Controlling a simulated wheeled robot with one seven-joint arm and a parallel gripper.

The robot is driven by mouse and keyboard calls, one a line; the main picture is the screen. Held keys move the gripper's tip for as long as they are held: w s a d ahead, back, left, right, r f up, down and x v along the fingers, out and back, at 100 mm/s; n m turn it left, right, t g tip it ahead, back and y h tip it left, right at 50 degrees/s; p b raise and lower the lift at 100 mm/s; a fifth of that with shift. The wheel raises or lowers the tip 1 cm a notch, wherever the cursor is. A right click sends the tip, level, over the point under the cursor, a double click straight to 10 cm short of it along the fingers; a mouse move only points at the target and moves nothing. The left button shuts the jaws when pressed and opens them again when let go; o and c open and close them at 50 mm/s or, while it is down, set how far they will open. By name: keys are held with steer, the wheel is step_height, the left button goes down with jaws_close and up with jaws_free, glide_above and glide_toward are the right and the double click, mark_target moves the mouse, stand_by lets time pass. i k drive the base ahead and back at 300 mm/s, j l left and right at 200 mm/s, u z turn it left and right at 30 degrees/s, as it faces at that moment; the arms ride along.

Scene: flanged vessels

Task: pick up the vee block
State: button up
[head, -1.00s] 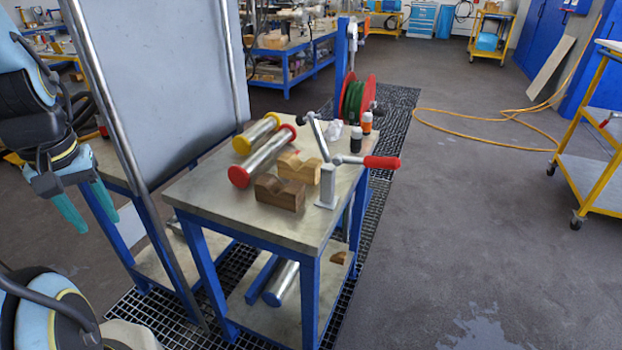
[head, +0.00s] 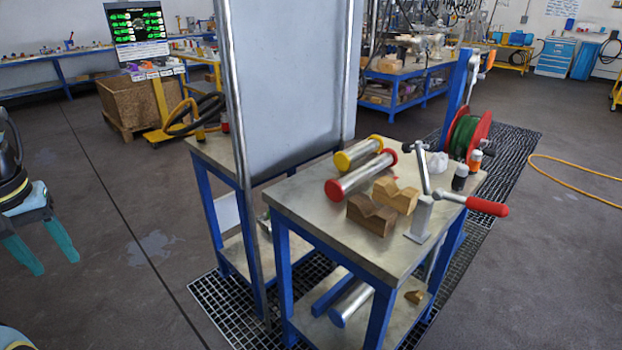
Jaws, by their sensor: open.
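Two wooden vee blocks stand side by side on the workbench (head: 312,214). The darker brown vee block (head: 371,216) is nearer to me, and the lighter tan vee block (head: 397,194) is just behind it to the right. Both have their V notch facing up. My gripper (head: 41,255) is at the far left edge of the head view, with its teal fingers apart and empty. It is well away from the bench and the blocks.
A crank with a red handle (head: 487,206) stands right of the blocks. Red-capped (head: 350,184) and yellow-capped (head: 357,153) cylinders lie behind them. A tall grey panel (head: 290,80) rises left of the bench. Small bottles (head: 460,177) and a hose reel (head: 467,138) are at the back.

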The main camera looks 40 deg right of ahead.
mark_target(386, 192)
steer(key=k+l+u, duration=0.65)
steer(key=l, duration=0.25)
steer(key=k+l+u, duration=0.2)
steer(key=l+u, duration=0.15)
